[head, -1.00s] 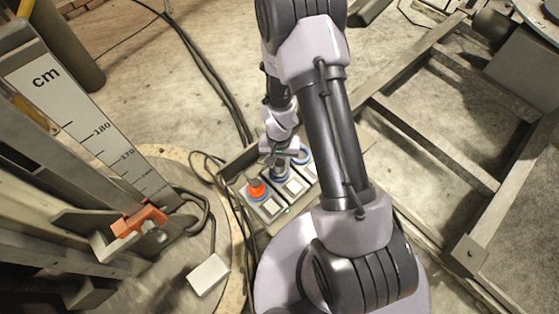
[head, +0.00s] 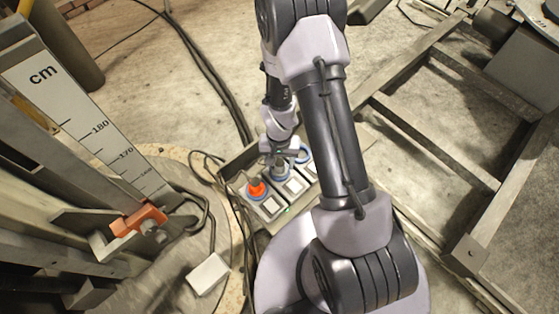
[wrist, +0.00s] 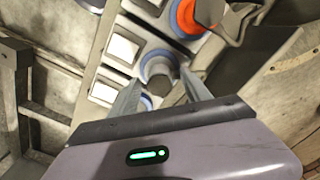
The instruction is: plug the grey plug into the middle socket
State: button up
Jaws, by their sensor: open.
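The grey plug (head: 280,174) stands in the middle socket of the socket box (head: 250,222), with the blue socket ring (head: 289,178) around its base. In the wrist view the grey plug (wrist: 172,90) points toward the camera and looks seated in its ring. I cannot tell if it is fully in. My gripper (head: 283,160) is just above the plug. In the wrist view its fingers (wrist: 161,76) are spread, one on each side of the plug, with gaps visible. The fingers hide part of the box.
An orange plug (head: 257,187) sits in the left socket, close beside. The right socket's blue ring (head: 304,153) shows partly past my gripper. Square white switches (head: 270,205) and a green light (head: 288,210) are on the box. A metal frame (head: 432,150) lies to the right.

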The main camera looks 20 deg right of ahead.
jog(key=shift+r, duration=0.1)
notch_tip(320, 180, up, 17)
jog(key=p, duration=0.6)
jog(key=shift+r, duration=0.15)
notch_tip(320, 180, up, 14)
jog(key=s+a+f+t+b, duration=0.1)
jog(key=s+a+t+b, duration=0.1)
jog(key=s+a+r+t+y+b, duration=0.1)
jog(key=s+a+r, duration=0.4)
jog(key=s+r, duration=0.6)
jog(key=s+t+y, duration=0.1)
jog(key=t, duration=0.1)
jog(key=shift+r+n+t, duration=0.35)
jog(key=shift+n+t, duration=0.05)
jog(key=shift+w, duration=0.1)
